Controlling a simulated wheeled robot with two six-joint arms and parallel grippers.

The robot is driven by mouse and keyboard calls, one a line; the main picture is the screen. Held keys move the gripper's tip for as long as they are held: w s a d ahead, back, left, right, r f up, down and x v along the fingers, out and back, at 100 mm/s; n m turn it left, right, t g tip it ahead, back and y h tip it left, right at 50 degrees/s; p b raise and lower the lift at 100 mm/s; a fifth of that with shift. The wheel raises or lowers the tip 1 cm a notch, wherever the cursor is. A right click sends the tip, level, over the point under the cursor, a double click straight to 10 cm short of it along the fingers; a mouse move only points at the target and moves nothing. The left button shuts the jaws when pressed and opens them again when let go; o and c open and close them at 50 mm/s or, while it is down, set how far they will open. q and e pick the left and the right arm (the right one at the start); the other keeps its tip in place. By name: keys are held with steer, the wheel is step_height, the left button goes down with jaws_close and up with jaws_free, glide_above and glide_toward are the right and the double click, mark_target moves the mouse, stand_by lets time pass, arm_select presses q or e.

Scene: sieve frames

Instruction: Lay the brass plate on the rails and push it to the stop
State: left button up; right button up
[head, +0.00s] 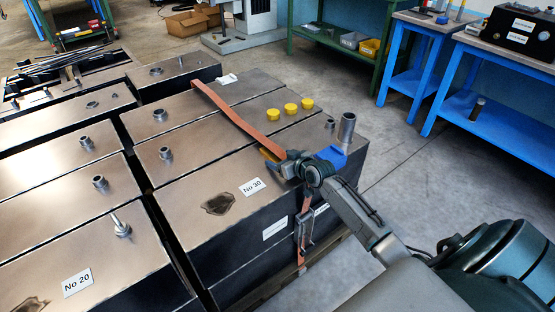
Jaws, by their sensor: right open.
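No separate brass plate, rails or stop can be made out. My right gripper (285,167) reaches in from the lower right, open, at the top right edge of the large metal box marked No 30 (222,186). It is beside an orange strap (240,122) that runs over the box tops and down the front side. A blue piece (346,157) lies just behind my wrist, partly hidden by it. Whether the fingers touch the strap cannot be told. My left gripper is out of view.
Three yellow caps (290,109) and an upright metal pipe (346,129) stand on the box top. A buckle (304,230) hangs on the strap at the front. Box No 20 (100,248) is at left. Blue workbenches (488,100) stand at right; the floor between is clear.

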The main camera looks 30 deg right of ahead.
jaws_close()
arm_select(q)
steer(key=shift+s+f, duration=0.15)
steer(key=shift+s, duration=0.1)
arm_select(e)
steer(key=shift+r, duration=0.15)
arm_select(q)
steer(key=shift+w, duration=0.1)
arm_select(e)
steer(key=shift+r, duration=0.1)
